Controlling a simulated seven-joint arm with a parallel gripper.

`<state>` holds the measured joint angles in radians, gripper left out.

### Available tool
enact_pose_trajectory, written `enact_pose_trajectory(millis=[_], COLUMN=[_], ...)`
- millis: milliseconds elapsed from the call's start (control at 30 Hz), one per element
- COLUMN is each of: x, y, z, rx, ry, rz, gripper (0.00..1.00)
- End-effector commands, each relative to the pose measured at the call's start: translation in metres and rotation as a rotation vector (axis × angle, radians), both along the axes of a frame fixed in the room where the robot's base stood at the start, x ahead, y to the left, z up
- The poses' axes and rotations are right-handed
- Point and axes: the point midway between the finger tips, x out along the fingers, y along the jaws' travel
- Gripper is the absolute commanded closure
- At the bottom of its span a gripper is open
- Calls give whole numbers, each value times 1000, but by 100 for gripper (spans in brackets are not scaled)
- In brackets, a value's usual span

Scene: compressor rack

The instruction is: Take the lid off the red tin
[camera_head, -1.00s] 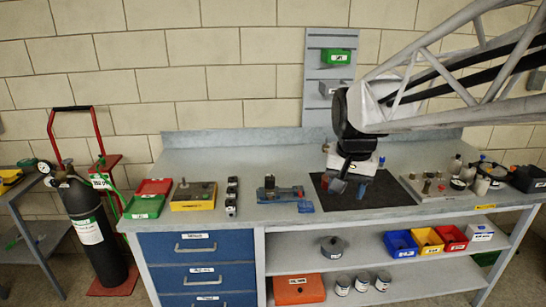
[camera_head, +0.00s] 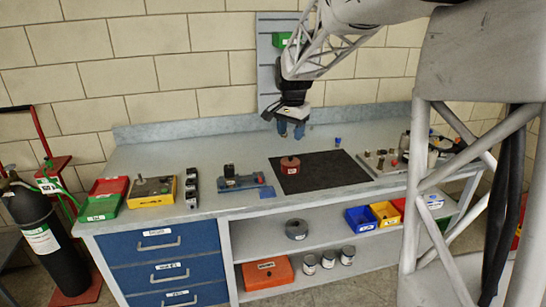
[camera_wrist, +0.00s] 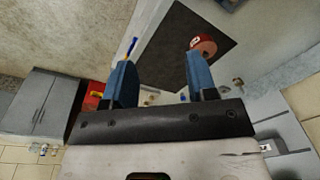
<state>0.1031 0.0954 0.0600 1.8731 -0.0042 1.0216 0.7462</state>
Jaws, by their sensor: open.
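The red tin (camera_head: 290,165) stands upright on the black mat (camera_head: 330,174), near its left side. A small dark spot shows on its top; I cannot make out the lid's edge. In the wrist view the red tin (camera_wrist: 206,47) shows with a pale label, beyond the right finger's tip. My gripper (camera_head: 291,132) has blue fingers pointing down and appears above the bench, behind the tin in the picture. In the wrist view my gripper (camera_wrist: 160,60) has its fingers wide apart with nothing held between them.
A small blue item (camera_head: 337,141) stands near the mat's back edge. A blue fixture (camera_head: 238,182) lies left of the mat, with a yellow box (camera_head: 152,192) farther left. A board with small parts (camera_head: 382,163) is to the right. Much of the mat is bare.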

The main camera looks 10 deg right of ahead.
Motion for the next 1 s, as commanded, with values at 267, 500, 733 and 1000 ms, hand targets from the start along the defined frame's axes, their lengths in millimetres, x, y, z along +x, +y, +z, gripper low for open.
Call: enact_pose_trajectory(millis=[267, 500, 733, 1000], x=[66, 120, 168, 220], y=[-18, -36, -52, -73], z=[-26, -54, -85, -127], rx=[12, 21, 28, 34], ry=[22, 39, 55, 73], rz=[-125, -235, -338, -457], gripper=[48, 48, 48, 48])
